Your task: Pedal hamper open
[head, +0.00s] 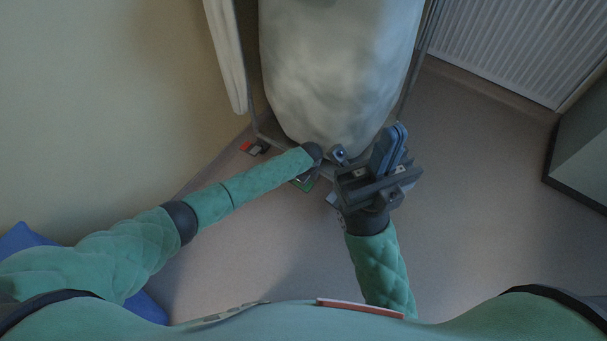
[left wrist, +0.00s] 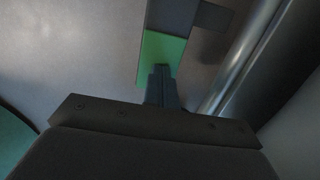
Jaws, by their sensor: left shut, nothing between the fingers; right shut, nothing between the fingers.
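The hamper's pale bag (head: 335,70) hangs in a metal frame at the top of the head view. Low at its front, a green pedal (head: 303,186) shows partly under my left forearm. In the left wrist view the green pedal (left wrist: 160,50) lies straight ahead of my left gripper (left wrist: 161,72). The left fingertips are shut, empty and overlap the pedal's near end; I cannot tell whether they touch it. My right gripper (head: 397,134) is shut and empty, in front of the bag's lower right. A red-marked pedal (head: 247,146) is farther left. The hamper's lid is not clearly visible.
A metal tube (left wrist: 243,60) runs close to the right of my left gripper. A wall stands at left, a white radiator (head: 520,40) at upper right, and a dark-edged box (head: 583,150) at right. The floor (head: 470,220) at right is clear.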

